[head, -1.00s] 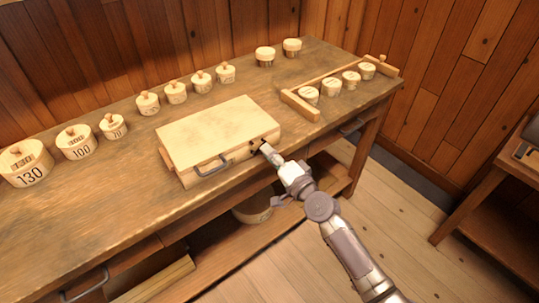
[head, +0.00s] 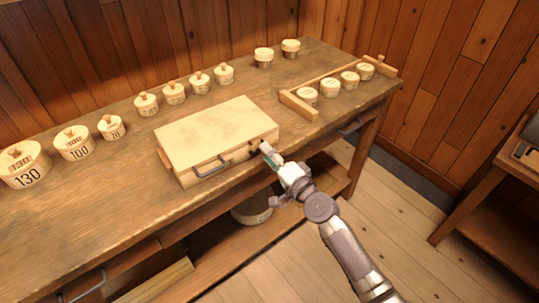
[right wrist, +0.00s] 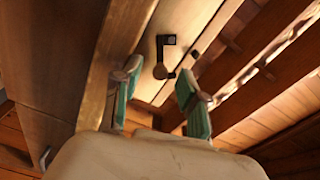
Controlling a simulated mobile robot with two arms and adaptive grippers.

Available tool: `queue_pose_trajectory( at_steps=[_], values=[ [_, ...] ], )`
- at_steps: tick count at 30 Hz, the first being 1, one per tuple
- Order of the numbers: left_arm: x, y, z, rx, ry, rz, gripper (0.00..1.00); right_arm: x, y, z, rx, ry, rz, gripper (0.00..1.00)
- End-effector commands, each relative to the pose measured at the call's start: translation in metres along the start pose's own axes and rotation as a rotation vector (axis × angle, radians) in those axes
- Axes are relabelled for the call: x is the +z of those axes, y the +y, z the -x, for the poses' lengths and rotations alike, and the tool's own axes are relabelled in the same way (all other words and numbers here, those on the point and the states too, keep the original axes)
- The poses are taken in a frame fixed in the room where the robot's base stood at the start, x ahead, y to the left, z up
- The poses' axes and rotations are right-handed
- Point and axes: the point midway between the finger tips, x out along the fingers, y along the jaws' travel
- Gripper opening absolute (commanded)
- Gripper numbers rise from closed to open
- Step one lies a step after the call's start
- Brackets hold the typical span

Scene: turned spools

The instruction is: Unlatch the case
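A pale wooden case (head: 215,128) lies on the workbench with its lid down. A dark handle (head: 210,166) is on its front side. In the right wrist view a dark latch (right wrist: 165,55) with a rounded lower end sits on the case front across the seam. My right gripper (head: 267,151) is at the right end of the case front. In the right wrist view my right gripper (right wrist: 158,72) is open, with teal pads, and the latch shows between and beyond its fingertips. I cannot tell whether they touch it. My left gripper is not in view.
Several round lidded wooden boxes (head: 73,143) stand in a row behind and left of the case on the workbench (head: 90,215). A wooden rack (head: 299,105) with several small round boxes is at right. The bench front-left is clear.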

Motion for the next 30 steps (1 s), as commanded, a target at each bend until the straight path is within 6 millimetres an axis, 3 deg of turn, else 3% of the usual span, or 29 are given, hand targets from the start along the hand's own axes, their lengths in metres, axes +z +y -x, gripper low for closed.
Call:
queue_pose_trajectory(
  at_steps=[10, 21, 30],
  values=[
    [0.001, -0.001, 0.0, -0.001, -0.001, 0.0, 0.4, 0.0, 0.001, 0.011, 0.001, 0.0, 0.0, 0.43],
    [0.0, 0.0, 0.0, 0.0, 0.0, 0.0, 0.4, 0.0, 0.002, 0.086, 0.004, -0.001, 0.002, 0.43],
    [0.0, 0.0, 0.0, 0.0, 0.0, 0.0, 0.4, 0.0, 0.0, 0.119, 0.001, 0.0, 0.002, 0.43]
  ],
)
